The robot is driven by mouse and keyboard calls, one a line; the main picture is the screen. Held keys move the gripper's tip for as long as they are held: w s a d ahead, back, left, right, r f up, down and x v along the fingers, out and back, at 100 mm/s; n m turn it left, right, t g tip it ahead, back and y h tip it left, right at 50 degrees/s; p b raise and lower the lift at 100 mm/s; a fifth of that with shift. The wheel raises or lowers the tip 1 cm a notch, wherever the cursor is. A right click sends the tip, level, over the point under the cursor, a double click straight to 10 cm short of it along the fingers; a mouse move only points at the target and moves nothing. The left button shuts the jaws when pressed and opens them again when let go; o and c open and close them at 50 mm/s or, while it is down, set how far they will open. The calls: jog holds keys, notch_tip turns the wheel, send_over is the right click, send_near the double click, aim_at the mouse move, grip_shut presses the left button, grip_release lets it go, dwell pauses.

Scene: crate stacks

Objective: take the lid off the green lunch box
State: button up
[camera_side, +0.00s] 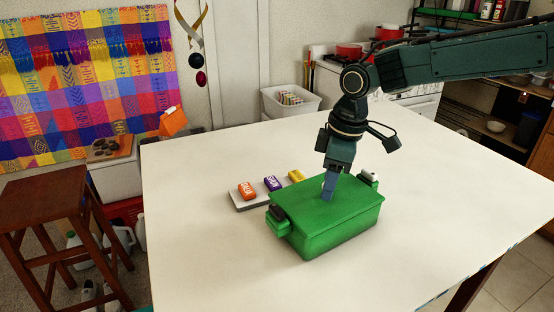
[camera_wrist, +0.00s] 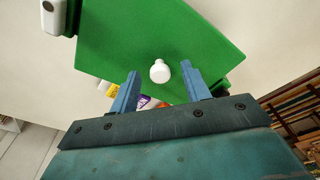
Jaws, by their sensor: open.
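The green lunch box (camera_side: 330,232) stands on the white table with its flat green lid (camera_side: 315,205) on top. A white knob (camera_wrist: 159,72) rises from the lid in the wrist view; in the side view it is hidden by my gripper. A dark latch piece (camera_side: 277,212) sits at the box's left end, and a pale one (camera_side: 369,175) at the far right end. My gripper (camera_side: 328,196) points down over the lid. In the wrist view its two blue fingers (camera_wrist: 160,78) are open, apart on either side of the knob's position, with nothing held.
A grey tray (camera_side: 245,204) with orange (camera_side: 247,190), purple (camera_side: 272,184) and yellow (camera_side: 296,176) packets lies behind the box on the left. The table (camera_side: 450,215) is clear to the right and in front. A wooden stool (camera_side: 50,220) stands off the table's left side.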

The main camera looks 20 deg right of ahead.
dwell(0.3)
grip_shut()
jog(key=shift+r, duration=0.15)
notch_tip(320, 180, up, 10)
dwell(0.8)
dwell(0.4)
